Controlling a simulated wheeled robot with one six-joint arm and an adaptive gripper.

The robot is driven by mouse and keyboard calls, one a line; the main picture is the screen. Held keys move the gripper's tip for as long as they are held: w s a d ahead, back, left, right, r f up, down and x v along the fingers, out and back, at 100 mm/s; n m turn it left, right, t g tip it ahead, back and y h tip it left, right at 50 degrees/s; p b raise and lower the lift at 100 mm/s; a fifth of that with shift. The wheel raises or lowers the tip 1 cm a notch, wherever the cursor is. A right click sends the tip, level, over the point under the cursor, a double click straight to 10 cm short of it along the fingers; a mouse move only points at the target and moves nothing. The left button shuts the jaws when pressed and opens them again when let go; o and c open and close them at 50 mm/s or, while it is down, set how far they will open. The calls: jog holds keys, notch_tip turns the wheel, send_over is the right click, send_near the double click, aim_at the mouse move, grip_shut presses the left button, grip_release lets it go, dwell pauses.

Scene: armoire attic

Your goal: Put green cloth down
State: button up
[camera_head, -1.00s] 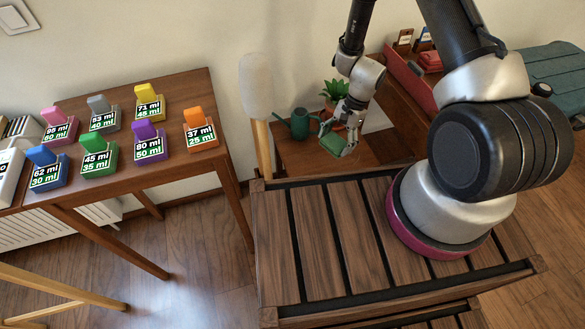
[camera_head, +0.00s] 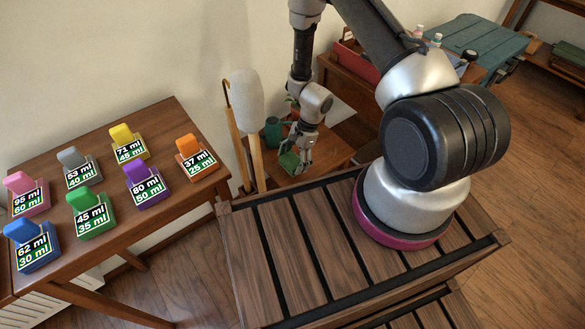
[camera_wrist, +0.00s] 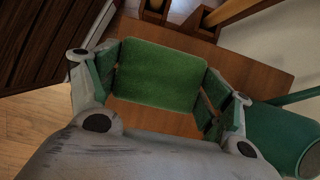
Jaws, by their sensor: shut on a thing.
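The green cloth (camera_head: 289,162) is a small, flat, folded square held in my gripper (camera_head: 297,164), over the small low wooden table (camera_head: 333,150). In the wrist view the cloth (camera_wrist: 158,75) spans the space between the two fingers of my gripper (camera_wrist: 160,80), which are shut on its left and right sides. The brown table top (camera_wrist: 262,72) shows behind and around it. I cannot tell whether the cloth touches the table top.
A green watering can (camera_head: 272,131) stands on the low table, close right of my gripper in the wrist view (camera_wrist: 275,140). A pale padded post (camera_head: 247,98) rises left of it. Several coloured, labelled blocks stand on the wooden table (camera_head: 150,225) at left.

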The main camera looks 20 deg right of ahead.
aim_at(293, 167)
jog(key=shift+f, duration=2.1)
jog(key=shift+f, duration=0.15)
jog(key=o, duration=1.1)
jog(key=shift+o, duration=0.2)
